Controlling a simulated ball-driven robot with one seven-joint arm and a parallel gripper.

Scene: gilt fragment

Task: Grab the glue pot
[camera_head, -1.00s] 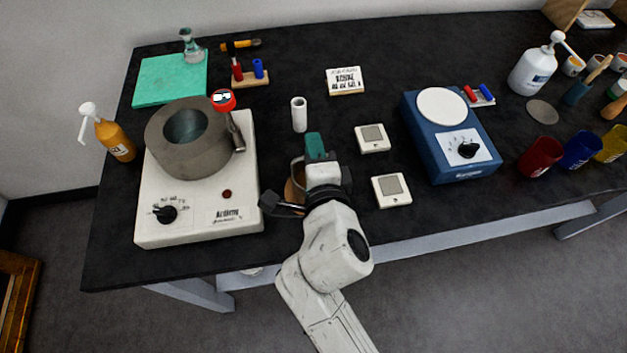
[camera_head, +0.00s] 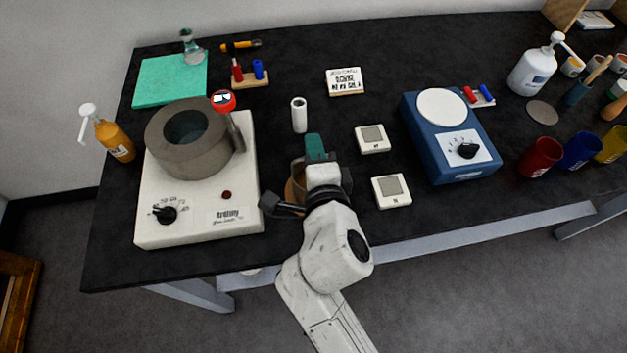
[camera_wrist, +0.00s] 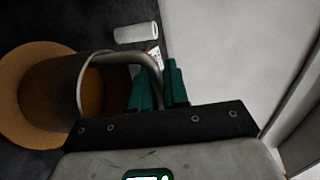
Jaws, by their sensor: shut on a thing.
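The glue pot (camera_wrist: 72,88) is a metal pot with amber-brown glue inside and a curved metal handle. My gripper (camera_wrist: 158,88) has green fingers closed on this handle, to the right of the pot in the wrist view. In the head view the pot (camera_head: 297,174) shows only in part, left of my gripper (camera_head: 315,148), which hides much of it. A round orange-brown mat (camera_wrist: 22,92) shows beside and beneath the pot. I cannot tell whether the pot rests on it or is slightly raised.
A white hotplate (camera_head: 190,212) with a thick grey ring (camera_head: 168,152) stands close to the left. A white tube (camera_head: 299,116) stands behind the gripper. Two small square devices (camera_head: 372,139) (camera_head: 391,191) and a blue scale-like unit (camera_head: 430,140) are to the right. The back middle table has clear patches.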

